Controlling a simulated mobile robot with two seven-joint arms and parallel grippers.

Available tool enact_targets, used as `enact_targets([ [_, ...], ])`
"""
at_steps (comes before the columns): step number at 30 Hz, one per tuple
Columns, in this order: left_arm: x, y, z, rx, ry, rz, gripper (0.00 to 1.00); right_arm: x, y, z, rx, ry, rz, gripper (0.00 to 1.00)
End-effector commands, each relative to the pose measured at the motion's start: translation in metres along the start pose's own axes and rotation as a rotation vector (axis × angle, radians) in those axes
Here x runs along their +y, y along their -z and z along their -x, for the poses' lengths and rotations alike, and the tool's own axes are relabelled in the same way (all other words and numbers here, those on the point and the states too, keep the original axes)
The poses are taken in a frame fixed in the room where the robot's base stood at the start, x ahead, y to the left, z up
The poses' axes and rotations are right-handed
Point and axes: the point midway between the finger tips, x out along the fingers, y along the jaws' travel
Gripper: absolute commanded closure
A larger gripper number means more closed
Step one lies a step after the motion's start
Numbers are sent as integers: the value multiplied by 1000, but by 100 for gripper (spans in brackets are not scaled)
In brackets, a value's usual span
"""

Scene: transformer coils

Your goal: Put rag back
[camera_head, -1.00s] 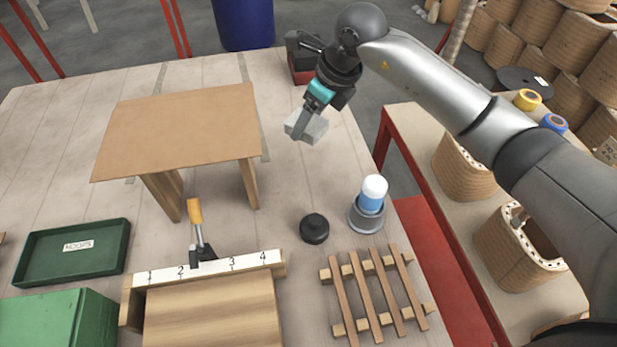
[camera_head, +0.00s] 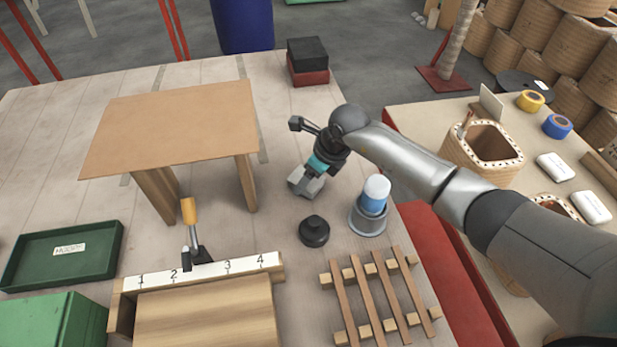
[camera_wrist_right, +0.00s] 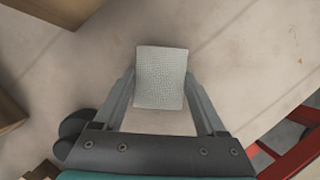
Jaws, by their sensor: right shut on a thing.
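The rag is a small pale grey textured block (camera_wrist_right: 161,77), held between the two fingers of my right gripper (camera_wrist_right: 160,90) in the right wrist view. In the head view my right gripper (camera_head: 308,181) is shut on the rag (camera_head: 301,184), over the table's right part. It is just behind the black round knob-like piece and left of the white-and-blue bottle in its grey cup. I cannot tell whether the rag touches the table. My left gripper does not show.
A brown board on wooden legs (camera_head: 170,125) stands to the left. A black knob-like piece (camera_head: 314,232), a bottle (camera_head: 374,195) in a grey cup (camera_head: 367,222) and a slatted wooden rack (camera_head: 378,300) are close by. A black-and-red block stack (camera_head: 308,62) stands at the back edge.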

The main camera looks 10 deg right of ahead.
Motion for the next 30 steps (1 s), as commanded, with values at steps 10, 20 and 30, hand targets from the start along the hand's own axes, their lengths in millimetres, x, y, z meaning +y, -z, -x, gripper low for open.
enact_targets([
  [10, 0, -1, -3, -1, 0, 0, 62, -1, 1, -3, -2, 2, 0, 78],
  [20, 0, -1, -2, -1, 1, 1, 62, -1, 1, -2, -2, 2, 0, 0],
  [30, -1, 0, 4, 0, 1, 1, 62, -2, -1, 9, -2, 3, 1, 0],
])
